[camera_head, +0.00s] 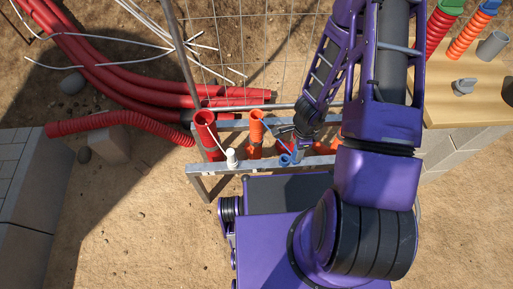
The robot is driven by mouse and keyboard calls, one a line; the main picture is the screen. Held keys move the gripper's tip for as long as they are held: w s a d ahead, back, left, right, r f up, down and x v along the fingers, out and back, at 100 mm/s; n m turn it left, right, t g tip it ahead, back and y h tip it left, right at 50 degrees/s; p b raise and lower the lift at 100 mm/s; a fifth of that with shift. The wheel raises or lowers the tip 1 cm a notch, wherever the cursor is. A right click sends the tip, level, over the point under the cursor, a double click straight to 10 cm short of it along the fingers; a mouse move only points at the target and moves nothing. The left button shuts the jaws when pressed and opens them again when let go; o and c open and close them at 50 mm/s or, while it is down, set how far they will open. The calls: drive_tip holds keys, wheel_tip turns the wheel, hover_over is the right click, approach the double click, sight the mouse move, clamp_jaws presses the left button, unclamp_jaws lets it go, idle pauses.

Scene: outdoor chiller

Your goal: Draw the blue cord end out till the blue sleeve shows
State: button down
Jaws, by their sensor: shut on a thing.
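A thin blue cord (273,137) runs from near the top of an orange conduit (256,130) down to a blue ring-shaped piece (288,157) at the front rail of a metal frame. My gripper (287,139) reaches down from my purple arm, just above the blue piece. It looks closed on the blue cord end, but the fingertips are small and partly hidden by the arm. I cannot make out a separate blue sleeve.
A red conduit (206,125) stands left in the frame (205,168), with a white cord and white fitting (232,158) beside it. Red pipes (120,75) and loose white wires lie behind left. A wooden board (463,105) with coloured tubes is at right. Sandy ground lies front left.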

drive_tip(key=shift+s+d+r+b, duration=0.25)
drive_tip(key=shift+s+d, duration=0.1)
drive_tip(key=shift+s, duration=0.25)
drive_tip(key=shift+s+d+r+b, duration=0.2)
drive_tip(key=shift+s+d, duration=0.1)
drive_tip(key=shift+s, duration=0.25)
drive_tip(key=shift+s, duration=0.1)
drive_tip(key=s+d+r, duration=0.3)
drive_tip(key=s, duration=0.3)
drive_tip(key=shift+r, duration=0.35)
drive_tip(key=shift+d, duration=0.1)
idle(0.5)
